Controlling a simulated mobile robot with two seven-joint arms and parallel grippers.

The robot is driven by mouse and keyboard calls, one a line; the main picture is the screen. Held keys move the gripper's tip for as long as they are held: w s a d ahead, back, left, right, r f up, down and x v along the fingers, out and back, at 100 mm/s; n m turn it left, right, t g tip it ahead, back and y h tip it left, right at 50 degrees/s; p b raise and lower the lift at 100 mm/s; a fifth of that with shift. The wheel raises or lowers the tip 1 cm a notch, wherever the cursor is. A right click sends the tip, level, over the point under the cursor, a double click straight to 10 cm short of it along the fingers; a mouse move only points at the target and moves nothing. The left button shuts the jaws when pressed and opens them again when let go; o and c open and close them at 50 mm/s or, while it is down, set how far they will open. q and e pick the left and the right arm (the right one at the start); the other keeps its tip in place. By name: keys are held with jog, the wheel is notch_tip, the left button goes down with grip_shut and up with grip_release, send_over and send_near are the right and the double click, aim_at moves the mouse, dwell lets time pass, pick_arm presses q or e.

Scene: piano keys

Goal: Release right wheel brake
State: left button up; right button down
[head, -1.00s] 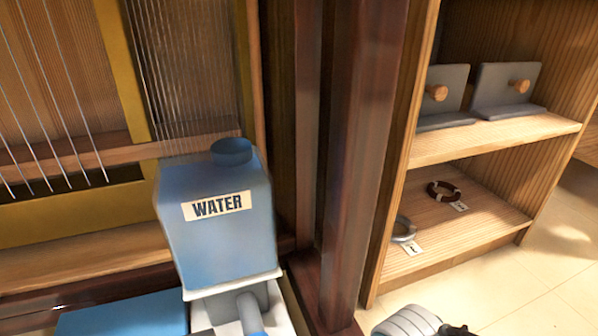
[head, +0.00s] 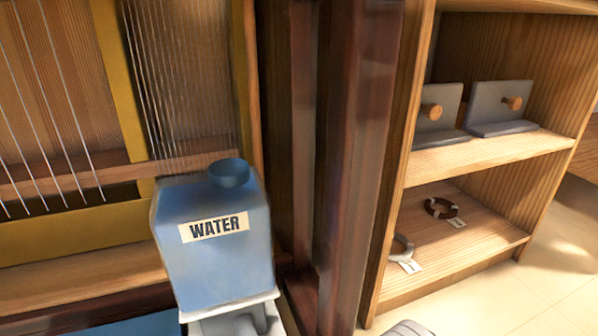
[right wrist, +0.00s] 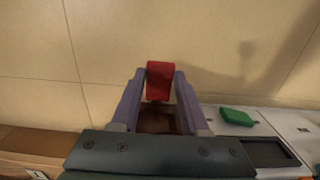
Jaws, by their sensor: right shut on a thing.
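In the right wrist view a red piece (right wrist: 160,78), likely the brake lever, stands upright between the two purple fingers of my right gripper (right wrist: 160,88). The fingers are shut on it. Its lower end runs down to a dark brown part (right wrist: 157,119) between the fingers. The wheel itself cannot be made out. My left gripper is not in either view.
A blue water canister (head: 215,262) stands at the piano's open string frame. A dark wooden post (head: 350,170) rises beside it. A green object (right wrist: 237,117) lies on a white surface.

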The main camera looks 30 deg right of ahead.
jog(key=shift+w+r+g, duration=0.1)
jog(key=shift+w+g, duration=0.05)
jog(key=shift+g, duration=0.25)
jog(key=shift+w+d+r+g+y+b, duration=0.1)
jog(key=shift+w+g+y+b, duration=0.2)
jog(key=shift+g+b, duration=0.35)
jog(key=shift+s+r+g, duration=0.1)
jog(key=shift+r+g, duration=0.1)
jog(key=shift+g, duration=0.05)
jog(key=shift+c, duration=2)
grip_release()
